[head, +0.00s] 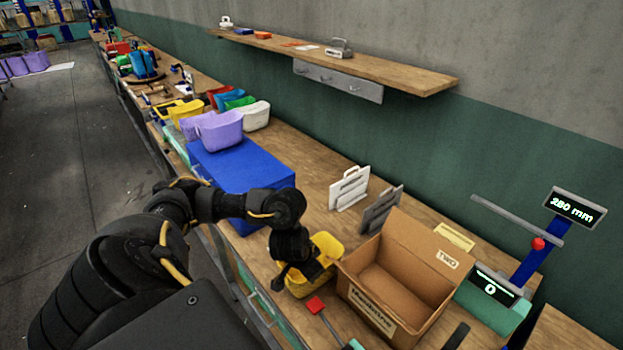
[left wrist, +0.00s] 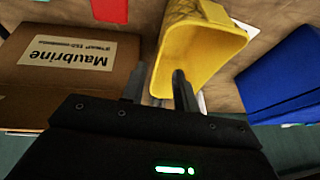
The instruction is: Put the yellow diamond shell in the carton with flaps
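The yellow shell (head: 326,250) stands on the bench between the blue block and the carton. It also shows in the left wrist view (left wrist: 222,38), its open mouth towards my gripper. My left gripper (head: 288,275) is at the shell's near left side; in the left wrist view (left wrist: 158,78) its fingers are apart, one over the shell's opening and one outside its wall. I see no clear contact on the wall. The open brown carton (head: 369,312) is right of the shell, labelled "Maubrine" and "TWO", and looks empty.
A red-headed tool (head: 316,305) lies before the carton. Grey and white upright plates (head: 350,188) stand behind the shell. A measuring device (head: 495,300) stands right of the carton.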

